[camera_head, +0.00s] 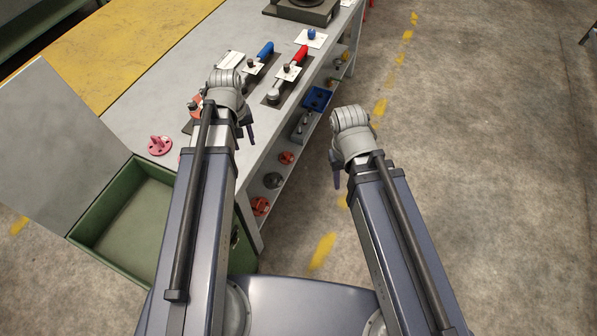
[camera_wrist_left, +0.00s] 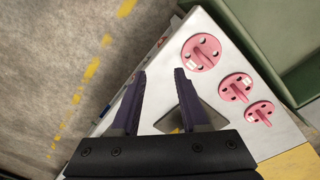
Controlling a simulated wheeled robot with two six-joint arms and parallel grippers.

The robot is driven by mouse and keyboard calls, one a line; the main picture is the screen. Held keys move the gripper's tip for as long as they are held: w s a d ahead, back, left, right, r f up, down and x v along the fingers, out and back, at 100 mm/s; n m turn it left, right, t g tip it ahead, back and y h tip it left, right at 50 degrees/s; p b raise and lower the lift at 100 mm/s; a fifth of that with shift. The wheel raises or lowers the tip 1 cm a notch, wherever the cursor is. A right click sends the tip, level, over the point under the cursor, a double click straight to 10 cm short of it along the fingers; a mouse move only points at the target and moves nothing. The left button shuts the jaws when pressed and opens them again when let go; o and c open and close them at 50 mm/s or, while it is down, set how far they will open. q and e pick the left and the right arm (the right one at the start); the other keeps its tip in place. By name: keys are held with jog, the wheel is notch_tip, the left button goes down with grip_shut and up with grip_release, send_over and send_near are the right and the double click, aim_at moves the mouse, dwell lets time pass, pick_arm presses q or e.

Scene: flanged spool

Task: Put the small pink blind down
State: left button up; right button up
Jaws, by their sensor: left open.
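Three pink flanged pieces, each a round disc with holes and a raised stem, stand on the light grey bench top in the left wrist view. I cannot tell surely which is the small blind. One pink piece (camera_head: 160,145) shows clearly in the head view; others are partly hidden behind my left wrist. My left gripper (camera_wrist_left: 160,75) is open and empty, beside the pieces. My right gripper (camera_head: 337,180) hangs over the floor, its opening unclear.
A green box (camera_head: 128,215) with its lid open adjoins the bench's near end. Toggle clamps with blue (camera_head: 265,48) and red (camera_head: 300,55) handles lie farther along the bench. Shelves under it hold several parts, including a blue tray (camera_head: 318,98). Floor at right is clear.

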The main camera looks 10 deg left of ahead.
pick_arm(q)
jog(key=s+d+m, duration=0.4)
jog(key=d, duration=0.4)
jog(key=s+d+m+y, duration=0.1)
jog(key=s+d+m, duration=0.4)
jog(key=d, duration=0.4)
jog(key=shift+s+d+m+g+y, duration=0.15)
jog(key=shift+d+m+g+y, duration=0.15)
